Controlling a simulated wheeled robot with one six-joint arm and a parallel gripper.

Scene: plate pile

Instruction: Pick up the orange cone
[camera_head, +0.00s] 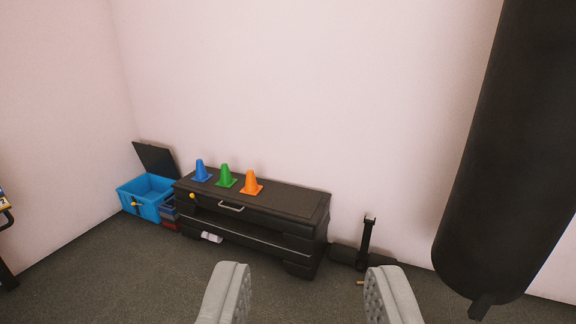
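The orange cone (251,183) stands upright on top of a low black cabinet (300,203) against the wall. It is the rightmost of three cones in a row. The green cone (226,177) stands just left of it, and the blue cone (201,171) stands at the far left. My gripper (308,292) shows at the bottom of the view, its two grey fingers wide apart with nothing between them. It is well short of the cabinet and apart from the orange cone, which lies ahead and to the left of the gap between the fingers.
A black punching bag (515,150) hangs at the right. A blue bin (146,197) with a raised dark lid stands left of the cabinet. A black upright object (366,245) stands on the floor right of the cabinet. The carpet (130,275) in front of the cabinet is clear.

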